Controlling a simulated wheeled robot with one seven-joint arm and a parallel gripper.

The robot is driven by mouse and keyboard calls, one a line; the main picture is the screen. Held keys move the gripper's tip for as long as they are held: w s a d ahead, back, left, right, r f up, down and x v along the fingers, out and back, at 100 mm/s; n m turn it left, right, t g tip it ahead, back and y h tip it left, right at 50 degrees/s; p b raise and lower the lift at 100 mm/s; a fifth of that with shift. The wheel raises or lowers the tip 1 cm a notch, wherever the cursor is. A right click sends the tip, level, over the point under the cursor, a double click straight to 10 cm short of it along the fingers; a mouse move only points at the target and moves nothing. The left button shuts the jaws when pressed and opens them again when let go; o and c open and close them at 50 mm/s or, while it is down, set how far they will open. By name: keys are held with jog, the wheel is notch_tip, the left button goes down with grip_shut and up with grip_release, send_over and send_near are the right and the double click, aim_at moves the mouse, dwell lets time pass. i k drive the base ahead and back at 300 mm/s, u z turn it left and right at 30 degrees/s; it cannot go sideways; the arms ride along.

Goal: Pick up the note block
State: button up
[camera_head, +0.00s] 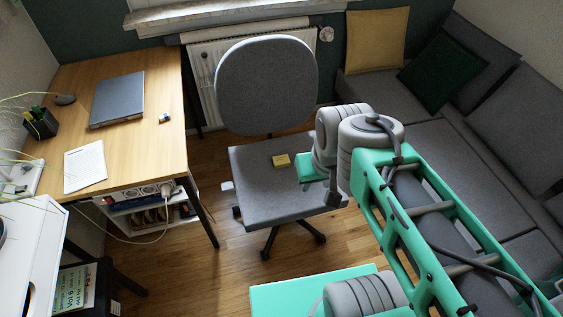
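A wooden desk (140,150) at left holds a grey laptop (117,99), a paper sheet (85,167), a pen holder (41,124) and a mouse (65,99). A power strip (140,192) hangs under its front edge. A grey sofa (440,150) with cushions fills the right. Wooden floor is open between the desk and chair.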

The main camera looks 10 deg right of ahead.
aim_at(280, 161)
jog(key=u, duration=0.45)
jog(key=i, duration=0.75)
jog(key=u, duration=0.65)
